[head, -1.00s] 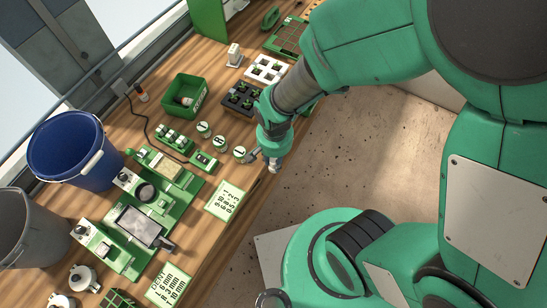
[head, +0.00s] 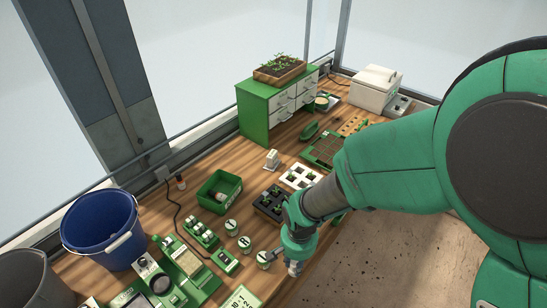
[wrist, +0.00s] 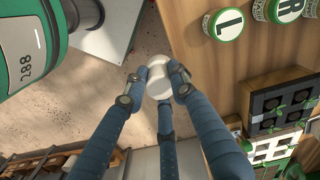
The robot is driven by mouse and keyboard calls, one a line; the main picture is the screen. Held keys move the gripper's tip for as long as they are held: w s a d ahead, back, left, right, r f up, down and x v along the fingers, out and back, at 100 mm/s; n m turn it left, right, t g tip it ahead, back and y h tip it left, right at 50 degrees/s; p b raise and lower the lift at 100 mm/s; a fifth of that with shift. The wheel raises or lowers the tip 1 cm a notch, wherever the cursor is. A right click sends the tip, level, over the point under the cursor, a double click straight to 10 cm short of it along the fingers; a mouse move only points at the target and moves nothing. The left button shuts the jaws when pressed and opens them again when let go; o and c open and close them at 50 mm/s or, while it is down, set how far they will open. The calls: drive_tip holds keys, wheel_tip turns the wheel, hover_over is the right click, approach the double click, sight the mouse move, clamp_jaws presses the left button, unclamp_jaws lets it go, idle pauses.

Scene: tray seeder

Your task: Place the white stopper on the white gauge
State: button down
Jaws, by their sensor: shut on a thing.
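A round white piece, which looks like the white stopper (wrist: 159,82), is between the fingertips of my gripper (wrist: 156,76) in the wrist view. My gripper is shut on it, above the floor beside the bench edge. In the head view my gripper (head: 294,266) is at the bench's front edge, just right of the nearest round lidded pot; the stopper is hard to make out there. A small upright white block (head: 272,159) stands on the bench behind the seedling trays. It may be the white gauge, but I cannot tell for sure.
Round pots with white lids (head: 245,243) stand left of my gripper; one marked L (wrist: 230,22) shows in the wrist view. Dark (head: 271,201) and white (head: 300,177) seedling trays lie behind. A green bin (head: 219,191) and blue bucket (head: 103,229) stand left, green drawers (head: 262,108) farther back.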

drive_tip(key=w+r+p, duration=0.2)
drive_tip(key=w, duration=1.1)
drive_tip(key=w+a+r+m+p, duration=0.1)
drive_tip(key=w+r+p, duration=0.1)
drive_tip(key=w, duration=1)
drive_tip(key=w+a+r+p, duration=0.1)
drive_tip(key=w+r+p, duration=0.2)
drive_tip(key=w, duration=1)
drive_tip(key=shift+w+m+p, duration=0.3)
drive_tip(key=shift+w+p, duration=0.05)
drive_tip(key=shift+p, duration=0.1)
drive_tip(key=shift+w, duration=0.1)
drive_tip(key=p, duration=0.1)
approach(268, 156)
drive_tip(key=shift+f, duration=0.1)
drive_tip(key=shift+f, duration=0.15)
drive_tip(key=shift+f+p, duration=0.45)
drive_tip(key=shift+f, duration=1.2)
drive_tip(key=shift+f, duration=0.15)
